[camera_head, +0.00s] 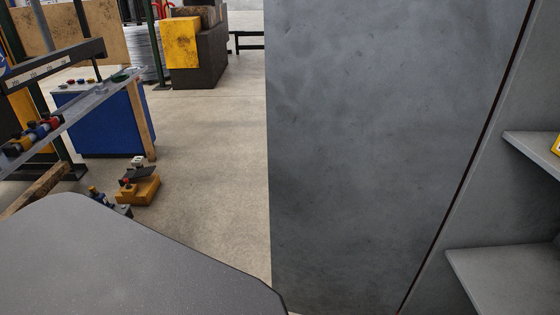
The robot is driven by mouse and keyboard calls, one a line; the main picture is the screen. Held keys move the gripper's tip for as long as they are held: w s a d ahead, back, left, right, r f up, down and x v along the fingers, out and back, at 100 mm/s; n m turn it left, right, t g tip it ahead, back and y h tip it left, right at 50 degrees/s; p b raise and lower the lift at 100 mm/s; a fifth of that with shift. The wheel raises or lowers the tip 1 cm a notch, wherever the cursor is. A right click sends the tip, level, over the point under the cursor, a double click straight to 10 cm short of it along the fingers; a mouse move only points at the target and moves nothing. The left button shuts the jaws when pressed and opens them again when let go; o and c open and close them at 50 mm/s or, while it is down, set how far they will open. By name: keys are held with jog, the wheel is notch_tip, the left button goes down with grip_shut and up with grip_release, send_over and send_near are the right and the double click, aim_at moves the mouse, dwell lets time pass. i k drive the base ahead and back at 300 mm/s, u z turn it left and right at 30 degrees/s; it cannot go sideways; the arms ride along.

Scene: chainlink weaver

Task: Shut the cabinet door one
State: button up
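A large grey metal cabinet door (385,150) fills the middle and right of the head camera view. It stands open, swung out from the cabinet. A dark narrow gap runs slanting along its right edge, beside the cabinet's inside. The grey cabinet shelves (505,275) show at the right, open to view. My gripper is not in view, so its place relative to the door cannot be seen.
A dark grey rounded surface (120,260) fills the lower left, close to me. Behind it are a blue machine box (100,125), a yellow foot pedal (138,190) and a dark block with a yellow panel (200,55). Concrete floor (215,150) is clear left of the door.

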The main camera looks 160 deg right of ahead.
aim_at(377, 111)
jog(key=u, duration=1.4)
jog(key=k, duration=2.75)
jog(key=u, duration=3.5)
jog(key=k, duration=0.4)
jog(key=u, duration=0.45)
